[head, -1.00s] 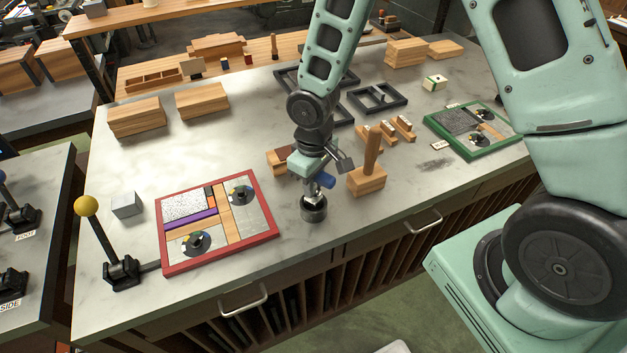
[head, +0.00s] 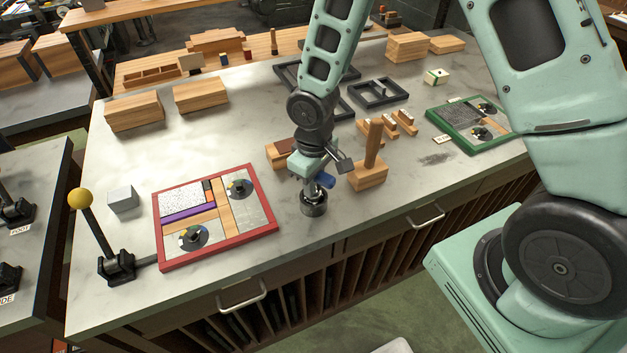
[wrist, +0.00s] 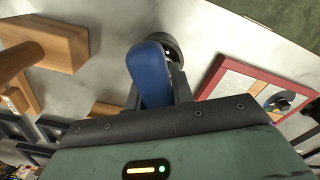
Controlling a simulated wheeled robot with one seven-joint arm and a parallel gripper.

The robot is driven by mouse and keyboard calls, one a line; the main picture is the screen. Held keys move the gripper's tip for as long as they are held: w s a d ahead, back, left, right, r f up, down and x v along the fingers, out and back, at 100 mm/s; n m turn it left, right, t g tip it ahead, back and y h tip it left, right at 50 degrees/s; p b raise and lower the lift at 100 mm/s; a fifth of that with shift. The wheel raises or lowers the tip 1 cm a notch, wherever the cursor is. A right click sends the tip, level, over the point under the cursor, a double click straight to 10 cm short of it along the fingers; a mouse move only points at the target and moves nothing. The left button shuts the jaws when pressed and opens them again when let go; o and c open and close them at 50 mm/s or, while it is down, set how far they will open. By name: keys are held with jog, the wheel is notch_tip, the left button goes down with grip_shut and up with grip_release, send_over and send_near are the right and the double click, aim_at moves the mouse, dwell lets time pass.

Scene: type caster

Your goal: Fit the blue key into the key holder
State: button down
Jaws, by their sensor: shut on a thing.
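The blue key (head: 326,181) is in my gripper (head: 313,181), just above a dark round metal cup (head: 313,204) that I take for the key holder. In the wrist view the blue key (wrist: 149,72) lies between the two dark fingers of my gripper (wrist: 156,88), which are shut on it. The key's far end reaches the cup's rim (wrist: 172,45) in that view. The key and fingers cover part of the cup, so I cannot tell whether the key touches it or is inside it.
A red-framed board (head: 216,217) lies to the left, with a yellow-knobbed lever (head: 90,230) beyond it. A wooden block with an upright handle (head: 369,174) stands close on the right. The bench's front edge is just in front of the cup.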

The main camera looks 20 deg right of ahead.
jog(key=shift+f+b, duration=0.4)
jog(key=shift+f, duration=0.15)
jog(key=c, duration=1.1)
grip_release()
notch_tip(320, 180, up, 18)
jog(key=shift+f+b, duration=0.25)
jog(key=shift+b, duration=0.3)
jog(key=shift+n+y, duration=0.3)
jog(key=shift+n, duration=0.6)
jog(key=s+a, duration=0.2)
jog(key=s, duration=0.4)
jog(key=s+a+b, duration=0.1)
jog(key=s+a, duration=0.1)
jog(key=s, duration=0.5)
jog(key=s+a+f+b, duration=0.1)
jog(key=s+a, duration=0.1)
jog(key=s, duration=0.5)
jog(key=shift+a+f, duration=0.1)
jog(key=shift+a, duration=0.05)
